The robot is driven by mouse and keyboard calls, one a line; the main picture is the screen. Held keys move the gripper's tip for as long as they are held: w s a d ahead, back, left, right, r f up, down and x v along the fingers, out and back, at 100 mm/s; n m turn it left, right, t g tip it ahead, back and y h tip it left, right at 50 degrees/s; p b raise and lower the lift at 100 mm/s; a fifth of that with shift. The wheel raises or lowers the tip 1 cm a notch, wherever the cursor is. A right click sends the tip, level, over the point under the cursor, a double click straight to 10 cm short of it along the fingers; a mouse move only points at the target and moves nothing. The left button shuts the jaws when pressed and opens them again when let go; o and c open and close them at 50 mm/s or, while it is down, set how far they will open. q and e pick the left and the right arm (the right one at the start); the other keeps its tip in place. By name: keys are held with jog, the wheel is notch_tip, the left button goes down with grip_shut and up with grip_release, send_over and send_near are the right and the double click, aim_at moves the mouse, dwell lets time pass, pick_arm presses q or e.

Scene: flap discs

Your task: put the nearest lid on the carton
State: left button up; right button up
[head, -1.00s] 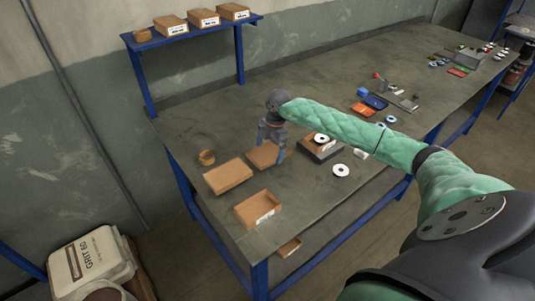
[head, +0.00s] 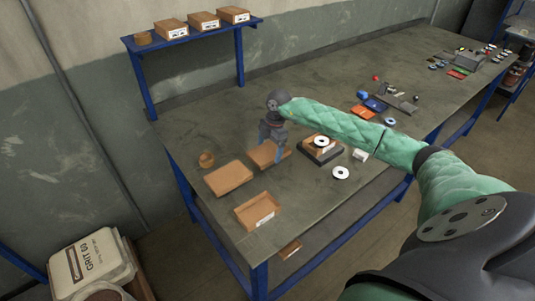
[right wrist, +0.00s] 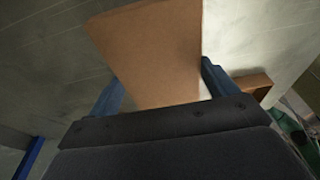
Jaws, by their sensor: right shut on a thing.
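My right gripper (head: 271,152) is shut on a flat brown lid (head: 261,156) at the left end of the workbench. In the right wrist view the lid (right wrist: 150,50) stands out between the two blue fingers. The open brown carton (head: 258,211), with a white label on its side, sits near the bench's front edge, nearer the camera than the held lid. Another brown lid (head: 228,177) lies flat on the bench, left of the gripper and behind the carton. I cannot tell how high the held lid is above the bench. My left gripper is not in view.
A brown box with a white disc (head: 321,142) on it sits on a dark base right of the gripper. Another disc (head: 341,172) lies nearby. Labelled boxes stand on the blue shelf (head: 190,33). Small parts fill the far right.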

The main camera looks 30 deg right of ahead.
aim_at(267, 152)
jog(key=shift+r+p, duration=0.95)
jog(key=shift+r, duration=1.3)
